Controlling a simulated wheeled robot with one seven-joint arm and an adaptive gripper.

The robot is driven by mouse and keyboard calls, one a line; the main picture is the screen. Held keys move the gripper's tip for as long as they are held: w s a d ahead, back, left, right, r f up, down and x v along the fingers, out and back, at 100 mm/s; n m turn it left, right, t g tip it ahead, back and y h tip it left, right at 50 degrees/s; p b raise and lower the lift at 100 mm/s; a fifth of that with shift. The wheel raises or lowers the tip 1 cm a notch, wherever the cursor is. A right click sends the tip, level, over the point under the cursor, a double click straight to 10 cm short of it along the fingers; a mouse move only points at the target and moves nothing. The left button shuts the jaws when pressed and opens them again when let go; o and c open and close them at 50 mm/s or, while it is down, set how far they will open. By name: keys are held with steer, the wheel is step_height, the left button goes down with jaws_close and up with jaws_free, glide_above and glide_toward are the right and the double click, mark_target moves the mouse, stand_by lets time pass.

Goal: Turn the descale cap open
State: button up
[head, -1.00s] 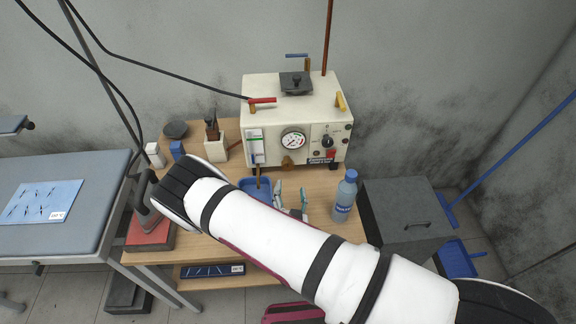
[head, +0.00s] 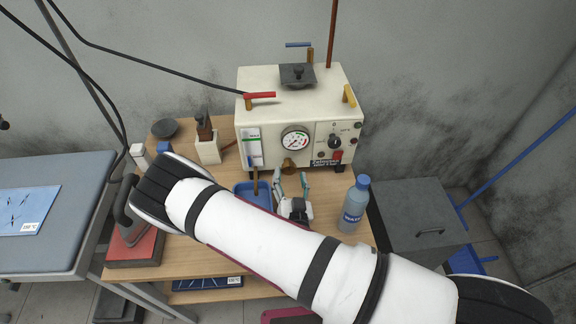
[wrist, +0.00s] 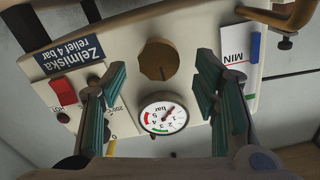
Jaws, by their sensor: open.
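The descale cap appears to be the brass-coloured round cap (head: 289,166) low on the front of the cream steam box (head: 215,82), below the pressure gauge (head: 295,140). My gripper (head: 291,180) is open and empty, just in front of and slightly below the cap. Its green-padded fingers (wrist: 160,78) stand to either side of the cap. I cannot tell whether they touch it.
A water bottle (head: 354,205) stands right of my gripper, and a blue tray (head: 240,188) lies to its left. A red lever (head: 260,95) and a lidded port (head: 297,75) are on top of the box. A dark knob (head: 335,142) is right of the gauge.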

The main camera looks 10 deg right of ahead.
mark_target(289, 170)
steer(key=shift+w+b, duration=1.2)
steer(key=shift+w, duration=0.85)
steer(key=c, duration=1.2)
